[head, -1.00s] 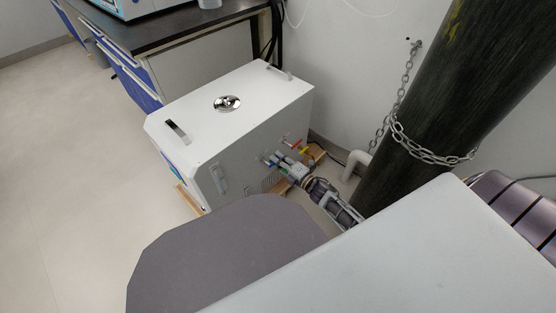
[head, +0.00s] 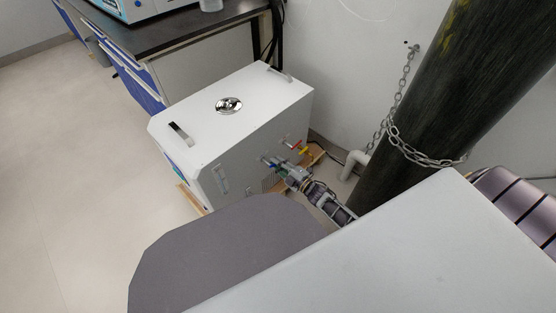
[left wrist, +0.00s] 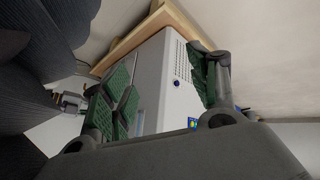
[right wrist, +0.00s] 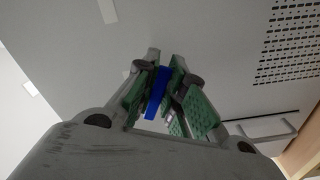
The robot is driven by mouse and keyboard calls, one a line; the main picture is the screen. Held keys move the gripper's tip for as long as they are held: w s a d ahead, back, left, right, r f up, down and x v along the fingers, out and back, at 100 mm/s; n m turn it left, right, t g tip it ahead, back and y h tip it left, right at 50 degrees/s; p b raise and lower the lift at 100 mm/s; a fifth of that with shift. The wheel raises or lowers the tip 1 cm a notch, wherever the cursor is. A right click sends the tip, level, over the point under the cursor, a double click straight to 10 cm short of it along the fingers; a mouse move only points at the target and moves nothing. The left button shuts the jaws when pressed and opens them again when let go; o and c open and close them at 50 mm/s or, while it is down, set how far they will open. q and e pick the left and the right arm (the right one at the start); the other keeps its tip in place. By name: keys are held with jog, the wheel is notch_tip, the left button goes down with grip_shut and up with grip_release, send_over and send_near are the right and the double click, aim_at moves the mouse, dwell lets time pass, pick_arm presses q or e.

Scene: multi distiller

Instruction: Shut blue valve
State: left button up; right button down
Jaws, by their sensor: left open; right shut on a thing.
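The blue valve (right wrist: 157,95) is a small flat blue handle on the side panel of the white distiller (head: 195,135). In the right wrist view it sits between the green pads of my right gripper (right wrist: 163,82), which is shut on it. In the head view my right gripper (head: 282,167) is at the distiller's side panel, and its fingers partly cover the blue valve (head: 266,160). My left gripper (left wrist: 165,85) is open and empty in the left wrist view, with the distiller's vented panel (left wrist: 178,100) beyond its fingers. The left gripper is not visible in the head view.
A dark gas cylinder (head: 440,95) with a chain (head: 425,158) stands to the right. A lab bench (head: 190,35) is behind. Floor at the left is clear.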

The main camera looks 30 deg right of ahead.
jog(key=m, duration=0.2)
jog(key=m+p, duration=0.1)
jog(key=shift+s+a+f, duration=0.1)
jog(key=shift+a+f, duration=0.15)
jog(key=shift+f, duration=0.15)
pick_arm(q)
notch_tip(320, 180, up, 7)
jog(key=a+g+y+p, duration=0.1)
jog(key=p, duration=0.1)
jog(key=shift+a+r+m+p, duration=0.15)
jog(key=shift+a+m+p, duration=0.15)
jog(key=shift+p, duration=0.1)
pick_arm(e)
jog(key=shift+s+a+f+m, duration=0.25)
jog(key=shift+a+m, duration=0.25)
jog(key=shift+m, duration=1.15)
jog(key=shift+s+a+f+m, duration=0.1)
jog(key=shift+a+f+m, duration=0.3)
jog(key=shift+m, duration=1.2)
jog(key=shift+s+a+f+m, duration=0.2)
jog(key=shift+a+m, duration=0.35)
jog(key=shift+m, duration=1.1)
pick_arm(q)
jog(key=shift+s, duration=0.1)
pick_arm(e)
jog(key=c, duration=1.5)
grip_release()
jog(key=shift+r, duration=0.1)
